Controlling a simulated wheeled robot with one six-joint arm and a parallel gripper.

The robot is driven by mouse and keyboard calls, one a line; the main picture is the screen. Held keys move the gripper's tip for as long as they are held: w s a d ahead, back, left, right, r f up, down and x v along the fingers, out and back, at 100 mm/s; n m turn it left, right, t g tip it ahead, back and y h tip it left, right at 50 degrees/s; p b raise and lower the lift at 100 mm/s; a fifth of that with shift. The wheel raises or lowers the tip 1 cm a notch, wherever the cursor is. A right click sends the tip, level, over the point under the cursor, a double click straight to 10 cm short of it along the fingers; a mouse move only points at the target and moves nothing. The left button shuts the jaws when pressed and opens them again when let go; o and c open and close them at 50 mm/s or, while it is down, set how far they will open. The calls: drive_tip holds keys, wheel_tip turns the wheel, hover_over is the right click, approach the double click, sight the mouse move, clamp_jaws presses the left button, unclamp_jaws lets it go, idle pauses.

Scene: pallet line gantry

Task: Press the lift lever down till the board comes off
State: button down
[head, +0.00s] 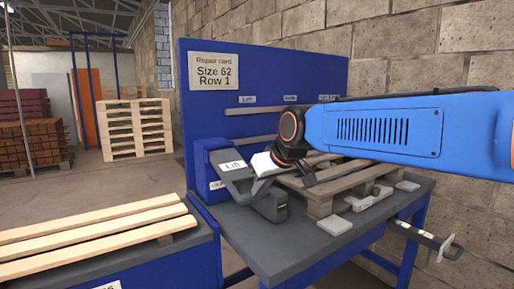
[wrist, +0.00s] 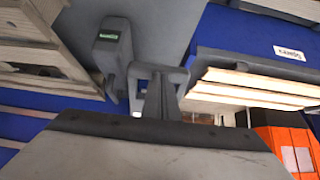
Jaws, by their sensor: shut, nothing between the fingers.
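The lift lever (head: 240,183) is a dark grey arm with a white "Lift" label, on a blue housing at the left end of the bench. A dark block with a small green display (head: 270,206) sits at its front; the display block also shows in the wrist view (wrist: 112,52). My gripper (head: 258,184) is shut and empty, close over the lever; contact cannot be told. Its fingers show mid-picture in the wrist view (wrist: 158,95). The pallet (head: 345,181) with its boards lies on the bench, partly hidden by my arm. Its slats show at left in the wrist view (wrist: 35,55).
The blue back panel (head: 215,120) carries a repair card reading "Size 62 Row 1". Loose planks (head: 95,235) lie on a lower blue stand at the front left. Small grey pads lie along the bench front (head: 333,226). A handled bar (head: 425,236) projects at right. Pallets stand behind left.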

drive_tip(key=shift+w+a+f+t+y, duration=0.3)
drive_tip(key=shift+w+f, duration=0.2)
drive_tip(key=shift+f, duration=1.1)
drive_tip(key=shift+w+a+f+t+y, duration=0.15)
drive_tip(key=shift+w+a+f+t, duration=0.3)
drive_tip(key=shift+f, duration=1.15)
drive_tip(key=shift+w+a+f+t+y, duration=0.25)
drive_tip(key=shift+w+f, duration=0.3)
drive_tip(key=shift+f, duration=1.15)
